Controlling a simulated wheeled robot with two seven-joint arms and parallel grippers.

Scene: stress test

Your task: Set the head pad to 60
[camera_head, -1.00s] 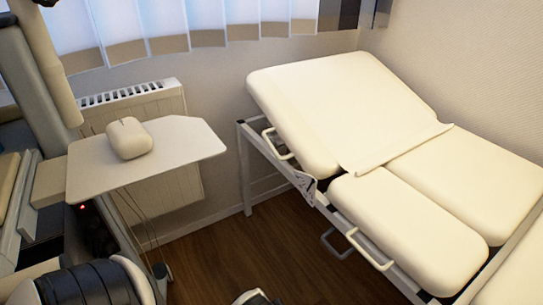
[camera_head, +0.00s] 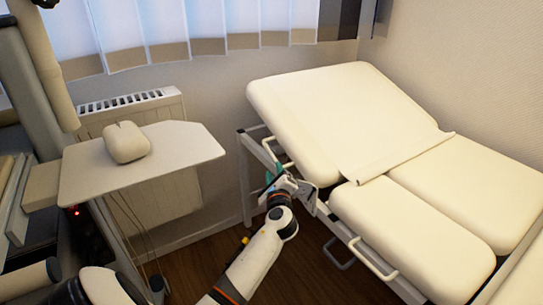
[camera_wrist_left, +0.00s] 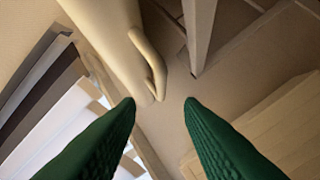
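The head pad (camera_head: 340,115) is the cream upper section of the treatment couch, tilted up toward the wall. A pale handle loop (camera_head: 268,145) sits at its left edge; a handle-like beige loop (camera_wrist_left: 157,68) also shows in the left wrist view, beyond the fingertips. A small marked plate (camera_head: 306,194) is on the frame below the pad, partly hidden by my gripper. My left gripper (camera_head: 272,178) is beside the couch frame, just below the handle. Its green fingers (camera_wrist_left: 160,100) are apart with nothing between the tips. My right gripper is not in view.
Lower couch pads (camera_head: 415,215) and metal frame handles (camera_head: 372,260) are at the right. Wooden floor (camera_head: 315,255) shows between.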

